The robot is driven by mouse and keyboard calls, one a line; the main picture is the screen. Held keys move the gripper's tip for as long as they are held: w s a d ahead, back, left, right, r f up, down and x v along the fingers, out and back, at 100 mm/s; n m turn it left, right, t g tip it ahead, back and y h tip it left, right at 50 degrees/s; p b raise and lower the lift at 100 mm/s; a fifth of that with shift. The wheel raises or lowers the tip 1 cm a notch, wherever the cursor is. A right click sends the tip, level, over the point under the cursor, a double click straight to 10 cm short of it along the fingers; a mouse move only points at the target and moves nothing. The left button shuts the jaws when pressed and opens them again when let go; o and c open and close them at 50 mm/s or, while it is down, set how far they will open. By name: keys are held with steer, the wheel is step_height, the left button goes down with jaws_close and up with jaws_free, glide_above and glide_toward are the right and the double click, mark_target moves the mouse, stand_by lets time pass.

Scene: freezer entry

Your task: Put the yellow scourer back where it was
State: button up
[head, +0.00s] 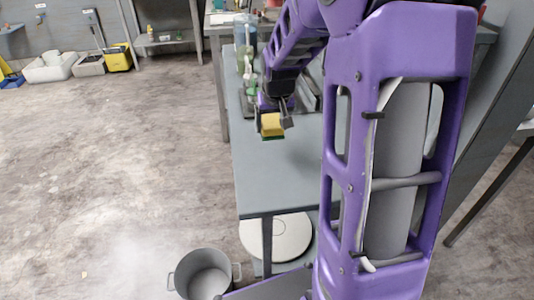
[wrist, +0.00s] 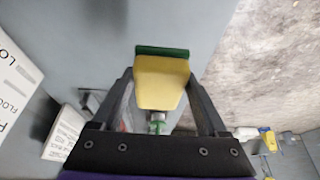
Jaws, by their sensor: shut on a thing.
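The yellow scourer (head: 271,123), with a green pad on one face, is held between the fingers of my gripper (head: 273,116). In the head view it is over the grey steel table (head: 270,190), near its left edge. In the wrist view the scourer (wrist: 160,82) sits between the two dark fingers of my gripper (wrist: 162,95), its green side at the far end. The gap between scourer and tabletop is hard to judge. Where the scourer was before does not show.
Bottles (head: 246,60) stand at the table's far end. White boxes with printed text (wrist: 15,80) lie at the left in the wrist view. A grey pot (head: 205,274) stands on the floor, and a round white lid-like thing (head: 276,238) is under the table. The near tabletop is clear.

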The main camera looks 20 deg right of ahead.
mark_target(271, 158)
step_height(271, 158, down, 9)
steer(key=shift+s+f+b, duration=0.1)
steer(key=shift+f+b, duration=0.05)
steer(key=shift+b, duration=0.65)
steer(key=shift+f, duration=0.15)
steer(key=o, duration=1.1)
